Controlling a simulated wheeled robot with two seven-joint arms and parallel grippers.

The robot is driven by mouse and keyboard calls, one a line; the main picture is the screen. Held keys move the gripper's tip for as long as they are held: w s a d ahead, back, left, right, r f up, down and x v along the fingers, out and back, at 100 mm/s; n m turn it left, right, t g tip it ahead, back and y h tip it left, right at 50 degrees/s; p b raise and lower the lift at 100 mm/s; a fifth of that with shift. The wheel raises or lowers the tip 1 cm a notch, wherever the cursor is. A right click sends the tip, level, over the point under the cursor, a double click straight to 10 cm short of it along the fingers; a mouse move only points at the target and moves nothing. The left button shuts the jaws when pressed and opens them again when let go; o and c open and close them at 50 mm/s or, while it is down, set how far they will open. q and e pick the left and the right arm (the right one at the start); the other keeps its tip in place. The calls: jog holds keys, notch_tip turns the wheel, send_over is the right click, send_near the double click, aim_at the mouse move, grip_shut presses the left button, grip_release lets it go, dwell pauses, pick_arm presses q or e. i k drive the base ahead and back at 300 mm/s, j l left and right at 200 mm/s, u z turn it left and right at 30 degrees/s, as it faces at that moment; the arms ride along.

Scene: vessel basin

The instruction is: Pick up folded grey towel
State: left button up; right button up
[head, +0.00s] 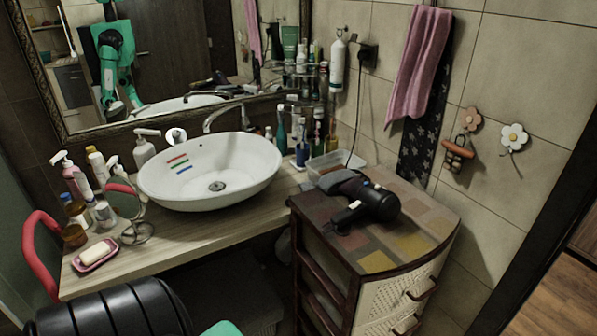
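A dark grey, soft-looking bundle (338,182), which may be the folded grey towel, lies on the top of the small cabinet (414,218). It is at the back left of the black hair dryer (376,203) and partly hidden by it, so I cannot tell its full shape or whether they touch. A pink towel (419,65) hangs on the wall above. Neither of my grippers shows directly in the head view; the mirror (165,50) reflects part of a green robot body.
A white oval basin (245,172) stands on the wooden counter (190,235) left of the cabinet. Several bottles and a soap dish (95,255) crowd its left end. A clear plastic box (327,163) sits behind the bundle. A red curved bar (41,243) is at the left.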

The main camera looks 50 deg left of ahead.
aim_at(330, 183)
jog(key=u, duration=1.2)
jog(key=i+j+z, duration=0.2)
jog(key=i+j, duration=0.2)
jog(key=j, duration=0.25)
jog(key=i+j+z, duration=0.1)
jog(key=j, duration=0.25)
jog(key=i+j+z, duration=0.1)
jog(key=i+j, duration=0.2)
jog(key=j, duration=0.1)
